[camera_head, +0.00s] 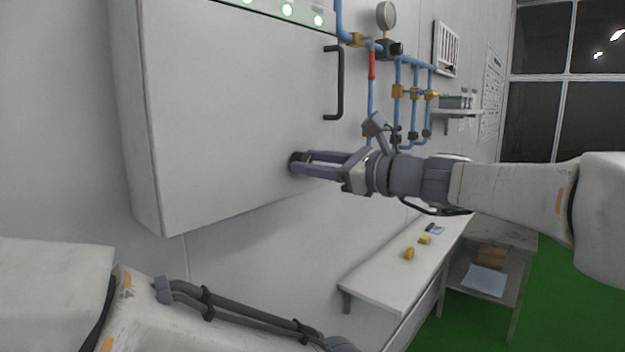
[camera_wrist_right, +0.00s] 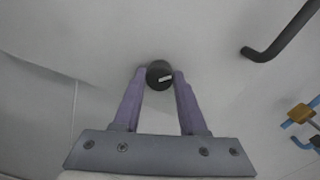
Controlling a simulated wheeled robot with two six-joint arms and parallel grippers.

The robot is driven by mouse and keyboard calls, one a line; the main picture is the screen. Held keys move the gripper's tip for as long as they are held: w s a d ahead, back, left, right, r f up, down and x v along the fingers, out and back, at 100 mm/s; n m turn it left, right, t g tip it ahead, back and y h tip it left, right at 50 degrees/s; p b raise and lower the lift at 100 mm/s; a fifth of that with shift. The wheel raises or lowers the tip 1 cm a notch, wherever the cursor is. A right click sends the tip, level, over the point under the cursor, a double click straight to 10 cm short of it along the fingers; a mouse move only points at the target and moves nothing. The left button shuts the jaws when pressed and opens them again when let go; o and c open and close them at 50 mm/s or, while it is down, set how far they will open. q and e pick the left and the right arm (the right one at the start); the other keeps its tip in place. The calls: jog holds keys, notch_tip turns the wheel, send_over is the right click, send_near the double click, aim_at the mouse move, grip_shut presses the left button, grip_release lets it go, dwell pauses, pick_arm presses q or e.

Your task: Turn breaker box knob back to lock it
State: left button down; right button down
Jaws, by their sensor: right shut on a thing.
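The breaker box (camera_head: 230,110) is a large white box on the wall in the head view, with a closed front door. Its black round knob (camera_head: 298,158) is near the lower right of the door. My right gripper (camera_head: 300,164) comes in from the right and is shut on the knob.
A black door handle (camera_head: 340,82) stands out above the knob. Blue pipes (camera_head: 398,100) with yellow fittings and a gauge (camera_head: 386,15) are to the right, close behind my right wrist. A white shelf (camera_head: 385,275) below holds small yellow items.

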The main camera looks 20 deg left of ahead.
jog(key=shift+n+b, duration=3.9)
jog(key=shift+n, duration=0.3)
jog(key=shift+c, duration=2.3)
grip_release()
jog(key=shift+d, duration=0.1)
